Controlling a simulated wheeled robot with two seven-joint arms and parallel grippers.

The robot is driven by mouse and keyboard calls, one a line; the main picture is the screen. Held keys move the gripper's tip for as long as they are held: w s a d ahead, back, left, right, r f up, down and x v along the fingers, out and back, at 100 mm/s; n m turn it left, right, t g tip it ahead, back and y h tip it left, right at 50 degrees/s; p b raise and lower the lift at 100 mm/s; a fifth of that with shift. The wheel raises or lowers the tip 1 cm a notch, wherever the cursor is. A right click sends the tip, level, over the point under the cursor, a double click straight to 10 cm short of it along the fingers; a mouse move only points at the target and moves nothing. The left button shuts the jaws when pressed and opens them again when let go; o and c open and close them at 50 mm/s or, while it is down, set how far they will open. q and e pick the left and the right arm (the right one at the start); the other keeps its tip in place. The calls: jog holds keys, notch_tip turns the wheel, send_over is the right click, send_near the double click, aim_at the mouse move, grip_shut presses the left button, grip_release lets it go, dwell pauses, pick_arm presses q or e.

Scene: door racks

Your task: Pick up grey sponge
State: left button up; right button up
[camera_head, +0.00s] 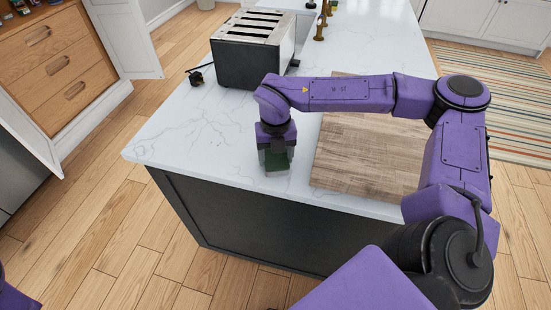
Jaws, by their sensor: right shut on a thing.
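My right gripper (276,160) points down over the white marble countertop (190,130), just left of the wooden board. It is shut on a small block (278,160) with dark green and grey showing between the fingers, which looks like the grey sponge. The fingers hide much of it, and I cannot tell whether it touches the counter. My left gripper is not in view; only a bit of purple arm shows at the lower left corner.
A metal toaster (250,55) stands behind the gripper, with its black plug (196,77) to its left. A wooden cutting board (350,160) lies under my right arm. The counter's left part is clear. Wooden drawers (60,70) stand at the upper left.

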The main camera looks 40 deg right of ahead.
notch_tip(320, 180, up, 3)
jog(key=shift+w+f, duration=0.15)
jog(key=w+a+r+b, duration=0.2)
jog(key=a+r+b, duration=0.3)
jog(key=a+r, duration=0.5)
jog(key=a, duration=0.3)
jog(key=shift+w+a+r, duration=0.15)
jog(key=shift+a, duration=0.25)
